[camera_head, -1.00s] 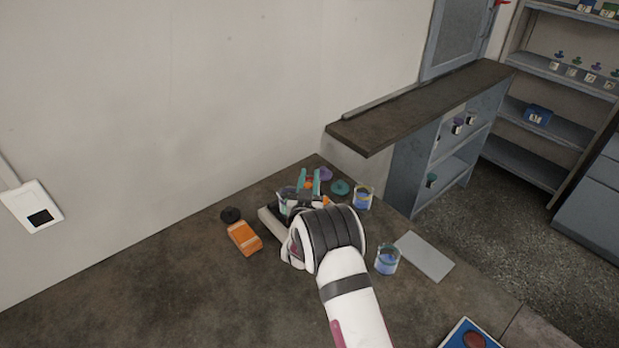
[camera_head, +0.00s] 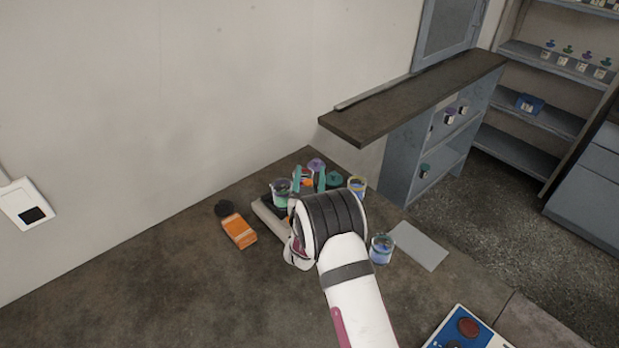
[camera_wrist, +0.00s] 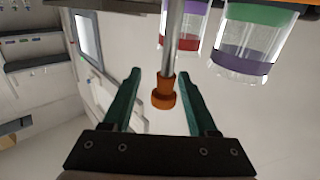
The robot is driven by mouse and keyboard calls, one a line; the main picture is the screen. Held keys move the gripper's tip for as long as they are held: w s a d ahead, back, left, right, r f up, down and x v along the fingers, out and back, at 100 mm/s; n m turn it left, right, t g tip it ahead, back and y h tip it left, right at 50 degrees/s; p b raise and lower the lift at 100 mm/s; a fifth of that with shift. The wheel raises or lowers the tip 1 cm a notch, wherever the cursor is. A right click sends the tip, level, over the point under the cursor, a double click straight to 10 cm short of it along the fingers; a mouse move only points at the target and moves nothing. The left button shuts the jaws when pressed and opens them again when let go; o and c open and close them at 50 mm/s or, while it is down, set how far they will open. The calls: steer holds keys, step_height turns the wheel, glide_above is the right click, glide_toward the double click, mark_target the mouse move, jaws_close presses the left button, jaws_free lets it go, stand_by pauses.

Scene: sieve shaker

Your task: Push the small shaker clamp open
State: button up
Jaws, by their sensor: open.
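My gripper (camera_wrist: 160,76) has two teal fingers, spread apart with nothing gripped. In the wrist view an orange stepped collar (camera_wrist: 163,95), which looks like the small shaker clamp, sits on a grey metal rod (camera_wrist: 173,35) between the fingers. Clear gaps show on both sides of it. In the head view my gripper (camera_head: 309,178) is over the shaker at the back of the bench, and a bit of orange (camera_head: 307,183) shows between the fingers. The shaker's pale base (camera_head: 268,218) is partly hidden by my wrist.
Clear jars (camera_wrist: 243,52) hang close beside the rod in the wrist view. Around the shaker stand a jar (camera_head: 357,188), another jar (camera_head: 381,249), a purple lid (camera_head: 316,164) and an orange box (camera_head: 239,231). The bench's left front is clear.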

steer(key=s, duration=1.5)
steer(key=shift+s, duration=0.4)
steer(key=s+d+r+m+g, duration=0.1)
steer(key=d+r+m+g, duration=0.2)
steer(key=d+m+g, duration=0.3)
steer(key=s+d+r+g, duration=0.1)
steer(key=s+g, duration=0.3)
steer(key=s, duration=0.6)
steer(key=s+d+r+g+y, duration=0.1)
steer(key=s+d+r+g, duration=0.1)
steer(key=s, duration=0.8)
steer(key=s+d+r+g, duration=0.2)
steer(key=s+g, duration=0.4)
steer(key=s, duration=0.5)
steer(key=shift+r+y, duration=0.4)
steer(key=shift+d, duration=0.1)
